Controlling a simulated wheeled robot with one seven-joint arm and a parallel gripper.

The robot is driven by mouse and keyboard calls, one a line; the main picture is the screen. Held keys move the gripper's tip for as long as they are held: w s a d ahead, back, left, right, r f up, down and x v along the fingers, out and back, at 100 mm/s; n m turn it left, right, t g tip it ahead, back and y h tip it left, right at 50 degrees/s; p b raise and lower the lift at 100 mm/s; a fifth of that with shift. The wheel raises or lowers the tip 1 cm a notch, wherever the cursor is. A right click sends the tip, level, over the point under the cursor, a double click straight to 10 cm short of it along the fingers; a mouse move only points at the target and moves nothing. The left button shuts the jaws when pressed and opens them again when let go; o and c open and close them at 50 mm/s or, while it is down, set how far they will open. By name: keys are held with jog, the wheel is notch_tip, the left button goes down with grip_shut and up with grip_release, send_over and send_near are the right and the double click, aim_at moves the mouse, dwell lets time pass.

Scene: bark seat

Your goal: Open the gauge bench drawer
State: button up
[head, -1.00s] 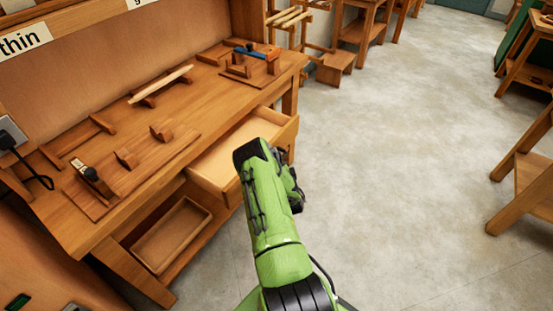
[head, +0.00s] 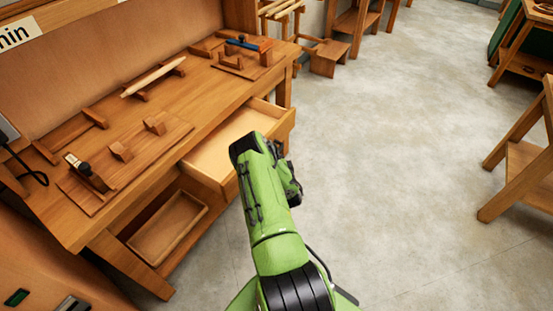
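The gauge bench (head: 120,170) is a wooden workbench on the left of the head view. Its drawer (head: 215,158) sticks out from under the top at the bench's right part. The drawer is visibly open, and its pale inside looks empty where I can see it. My green arm (head: 265,200) reaches up to the drawer and covers part of its front. My gripper is hidden behind the arm's end, so its fingers and any contact with the drawer front do not show.
On the bench top lie a pale wooden rod (head: 153,77), a blue-and-orange tool (head: 247,46) and small wooden blocks. A shallow wooden tray (head: 168,232) sits on the lower shelf. Open grey floor (head: 390,130) lies to the right, with a wooden stand (head: 525,165) at the right edge.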

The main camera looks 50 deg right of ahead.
jog(key=p+v, duration=1.5)
jog(key=p, duration=0.1)
jog(key=shift+s+a+p, duration=0.2)
jog(key=shift+p, duration=0.2)
jog(key=shift+w+r, duration=0.1)
